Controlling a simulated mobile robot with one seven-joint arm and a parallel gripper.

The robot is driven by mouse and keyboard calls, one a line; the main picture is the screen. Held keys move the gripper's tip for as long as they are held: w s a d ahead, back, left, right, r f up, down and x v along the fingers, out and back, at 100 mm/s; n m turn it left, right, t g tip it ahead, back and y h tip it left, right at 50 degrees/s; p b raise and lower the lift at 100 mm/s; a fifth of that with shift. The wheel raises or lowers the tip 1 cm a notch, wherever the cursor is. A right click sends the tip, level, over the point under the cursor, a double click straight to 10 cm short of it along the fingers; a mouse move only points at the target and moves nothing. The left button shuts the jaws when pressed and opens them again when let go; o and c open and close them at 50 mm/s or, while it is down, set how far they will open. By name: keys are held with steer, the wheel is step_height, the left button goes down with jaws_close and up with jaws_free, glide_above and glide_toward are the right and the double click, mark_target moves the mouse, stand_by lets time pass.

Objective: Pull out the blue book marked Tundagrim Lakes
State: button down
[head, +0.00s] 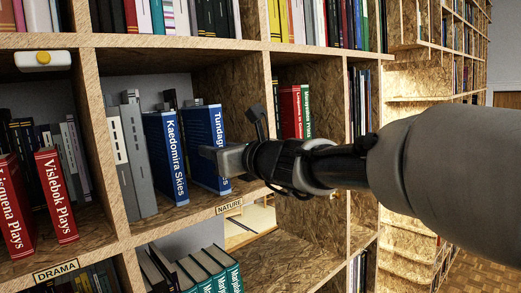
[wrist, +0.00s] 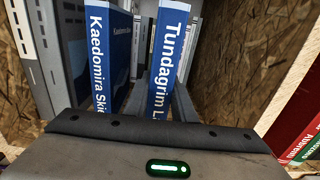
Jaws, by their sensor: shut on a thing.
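The blue book marked Tundagrim Lakes (head: 208,133) stands upright in the NATURE compartment, its spine facing out; part of its title is hidden behind my gripper in the head view. In the wrist view the book (wrist: 168,60) stands between my fingers, with its lower spine hidden by the gripper body. My gripper (head: 212,154) is at the front of the shelf, shut on this book; its fingers (wrist: 160,98) reach along both sides of it. The book's spine looks close to the shelf's front edge.
A blue Kaedomira Skies book (head: 168,155) stands just left, with a gap between. Grey books (head: 137,150) stand farther left. A wooden divider (wrist: 245,55) is on the right, with free shelf room before it. Red and green books (head: 290,112) stand beyond the divider.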

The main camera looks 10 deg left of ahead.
steer(key=v, duration=1.8)
steer(key=shift+r, duration=0.15)
steer(key=shift+a, duration=0.15)
stand_by(0.3)
